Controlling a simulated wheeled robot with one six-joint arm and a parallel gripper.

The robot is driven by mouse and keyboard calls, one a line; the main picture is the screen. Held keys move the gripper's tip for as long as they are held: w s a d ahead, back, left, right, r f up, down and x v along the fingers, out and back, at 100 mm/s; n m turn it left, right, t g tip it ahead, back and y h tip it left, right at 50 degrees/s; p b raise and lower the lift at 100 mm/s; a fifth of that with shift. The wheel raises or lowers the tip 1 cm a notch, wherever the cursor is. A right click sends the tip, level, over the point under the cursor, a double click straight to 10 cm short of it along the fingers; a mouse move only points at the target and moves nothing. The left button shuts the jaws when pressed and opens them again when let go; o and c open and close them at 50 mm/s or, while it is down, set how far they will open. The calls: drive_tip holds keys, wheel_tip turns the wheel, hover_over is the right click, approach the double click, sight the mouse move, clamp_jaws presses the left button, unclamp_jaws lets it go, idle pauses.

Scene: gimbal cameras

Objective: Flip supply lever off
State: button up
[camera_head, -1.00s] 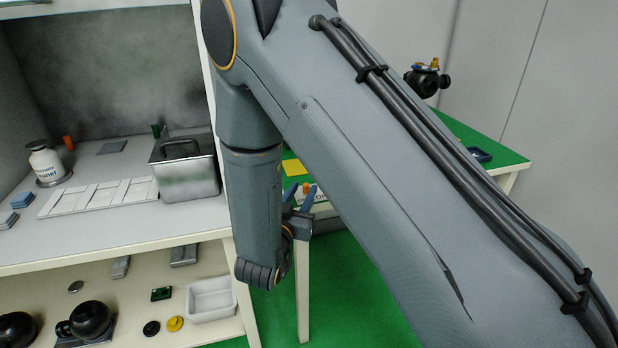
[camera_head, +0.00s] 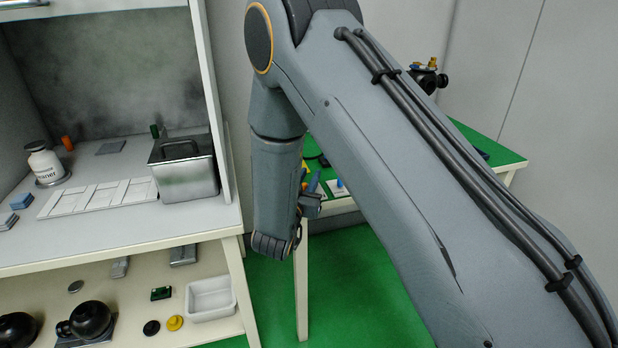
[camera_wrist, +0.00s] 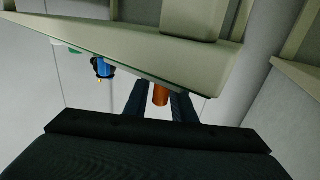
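My gripper (camera_head: 313,184) is beside the green-topped table, largely hidden behind my arm in the head view. In the wrist view its two dark fingers (camera_wrist: 158,98) stand apart, with an orange cylindrical piece (camera_wrist: 160,95) in line with the gap between them. I cannot tell whether they touch it. A blue fitting with a brass tip (camera_wrist: 102,68) is to its left. A blue piece (camera_head: 339,184) also shows on a white plate at the table edge in the head view. I cannot tell which of these is the supply lever.
The green table (camera_head: 480,145) bears a black device with brass and blue fittings (camera_head: 428,76). At left, a cabinet worktop (camera_head: 120,228) holds a metal container (camera_head: 184,178) and a white bottle (camera_head: 44,163). A white bin (camera_head: 211,299) sits on the shelf below. Green floor lies between.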

clamp_jaws()
drive_tip(key=shift+m+g+h, duration=0.5)
drive_tip(key=shift+m+h, duration=0.3)
drive_tip(key=shift+h, duration=0.3)
drive_tip(key=shift+o, duration=1.7)
unclamp_jaws()
drive_tip(key=shift+s, duration=0.1)
drive_tip(key=v, duration=0.7)
drive_tip(key=shift+s+a, duration=0.2)
drive_tip(key=shift+s, duration=0.15)
drive_tip(key=shift+d, duration=0.1)
